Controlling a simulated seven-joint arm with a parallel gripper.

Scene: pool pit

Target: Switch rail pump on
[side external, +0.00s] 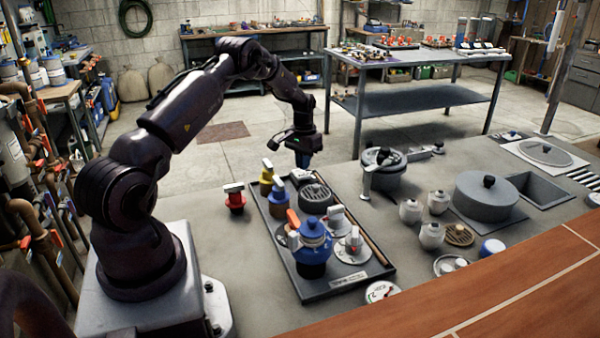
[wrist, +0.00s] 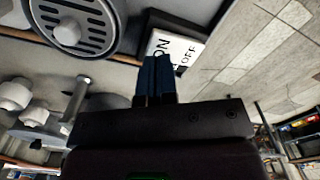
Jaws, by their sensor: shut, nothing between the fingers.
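A white switch with the words ON and OFF (wrist: 188,40) shows in the wrist view just beyond my fingertips. It also shows in the side view at the far end of the black tray (side external: 372,287), as a small pale block (side external: 300,174). My gripper (side external: 303,164) points down over that end, shut and empty. Its blue fingers (wrist: 157,62) overlap the near edge of the switch in the wrist view, near the ON side. I cannot tell whether they touch it. They hide part of the switch, and I cannot tell its setting. A blue-topped device (side external: 313,240) stands in the tray.
A round dark grate (side external: 315,197) sits close to the switch, and shows large in the wrist view (wrist: 88,22). Yellow (side external: 267,178) and red (side external: 235,200) valves stand left of it. A lidded pot (side external: 383,172) stands to the right.

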